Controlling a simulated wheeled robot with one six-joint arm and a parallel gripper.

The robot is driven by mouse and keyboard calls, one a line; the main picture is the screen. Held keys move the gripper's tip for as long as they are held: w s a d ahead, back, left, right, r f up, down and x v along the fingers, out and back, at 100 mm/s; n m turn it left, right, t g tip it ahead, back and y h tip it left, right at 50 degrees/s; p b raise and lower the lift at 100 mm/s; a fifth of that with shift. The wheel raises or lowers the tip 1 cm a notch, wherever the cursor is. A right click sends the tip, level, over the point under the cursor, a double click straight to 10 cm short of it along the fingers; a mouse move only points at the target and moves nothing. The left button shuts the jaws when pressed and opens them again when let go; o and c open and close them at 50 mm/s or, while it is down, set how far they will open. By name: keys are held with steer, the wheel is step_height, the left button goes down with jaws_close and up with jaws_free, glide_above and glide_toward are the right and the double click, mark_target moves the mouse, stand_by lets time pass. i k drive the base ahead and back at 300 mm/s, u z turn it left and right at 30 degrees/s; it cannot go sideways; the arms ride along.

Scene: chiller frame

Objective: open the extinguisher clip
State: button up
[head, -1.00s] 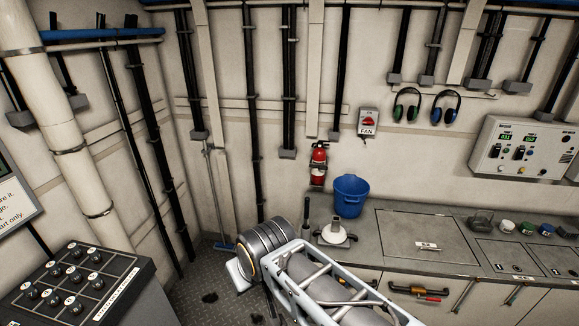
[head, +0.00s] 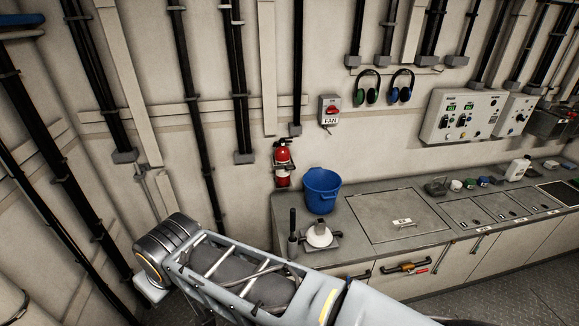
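A red fire extinguisher (head: 282,163) with a pale label hangs upright on the back wall, just above the left end of the counter. A dark band or clip crosses its middle, but it is too small to tell whether it is open or shut. My arm reaches in from the bottom of the head view, its thick grey joint at the lower left. My gripper is not visible. No part of my arm touches the extinguisher in view.
A blue bucket (head: 321,191) stands on the grey counter (head: 365,226), right of the extinguisher. A white-domed item (head: 318,234) and a dark upright cylinder (head: 292,232) are in front. A fan switch (head: 330,110) and ear defenders (head: 367,88) are on the wall.

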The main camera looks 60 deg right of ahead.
mark_target(285, 166)
steer(key=z, duration=0.5)
steer(key=i, duration=0.7)
steer(key=z, duration=1.2)
steer(key=i, duration=0.4)
steer(key=z, duration=0.3)
